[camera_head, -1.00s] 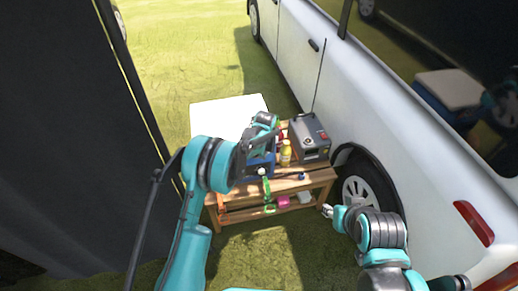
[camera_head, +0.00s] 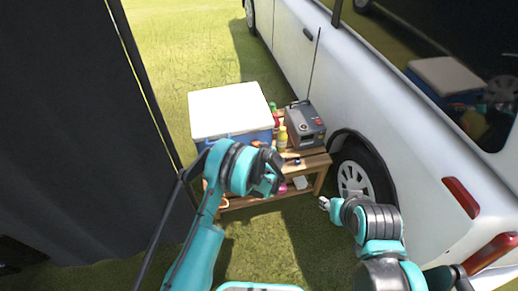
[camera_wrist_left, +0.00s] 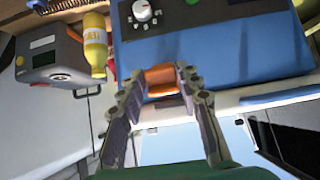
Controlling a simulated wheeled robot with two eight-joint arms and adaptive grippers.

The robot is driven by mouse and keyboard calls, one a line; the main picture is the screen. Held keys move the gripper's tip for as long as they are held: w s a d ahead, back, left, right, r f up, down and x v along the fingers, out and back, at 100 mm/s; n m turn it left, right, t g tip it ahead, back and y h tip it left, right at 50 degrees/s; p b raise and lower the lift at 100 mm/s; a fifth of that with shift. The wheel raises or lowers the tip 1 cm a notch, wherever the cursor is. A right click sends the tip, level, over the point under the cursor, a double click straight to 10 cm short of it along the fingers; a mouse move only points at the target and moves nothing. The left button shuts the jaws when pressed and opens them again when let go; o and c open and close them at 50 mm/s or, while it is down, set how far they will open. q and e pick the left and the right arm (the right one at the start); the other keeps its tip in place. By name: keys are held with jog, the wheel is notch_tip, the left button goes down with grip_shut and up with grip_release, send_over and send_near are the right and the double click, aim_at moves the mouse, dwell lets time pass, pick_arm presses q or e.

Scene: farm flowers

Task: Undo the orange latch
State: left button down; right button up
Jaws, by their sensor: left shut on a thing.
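The blue cooler (camera_head: 245,133) with a white lid (camera_head: 230,108) stands on a wooden table. In the left wrist view the cooler's blue front (camera_wrist_left: 220,50) fills the top, and the orange latch (camera_wrist_left: 162,73) sits at its edge beside the white lid. My left gripper (camera_head: 268,174) is in front of the cooler in the head view, hiding the latch there. In the left wrist view its two fingers (camera_wrist_left: 161,84) lie on either side of the orange latch, shut on it. My right gripper (camera_head: 324,203) is away from the cooler, near the car's wheel; its fingers are too small to judge.
A grey box-shaped device (camera_head: 305,125) and a yellow bottle (camera_head: 282,136) stand right of the cooler on the wooden table (camera_head: 312,160). A white car (camera_head: 390,120) is close on the right. A dark fabric wall (camera_head: 75,130) is on the left. Grass is open in front.

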dwell(0.4)
pick_arm(q)
jog(key=c, duration=1)
grip_release()
jog(key=shift+c, duration=0.2)
jog(key=v, duration=1.2)
jog(key=shift+f, duration=0.15)
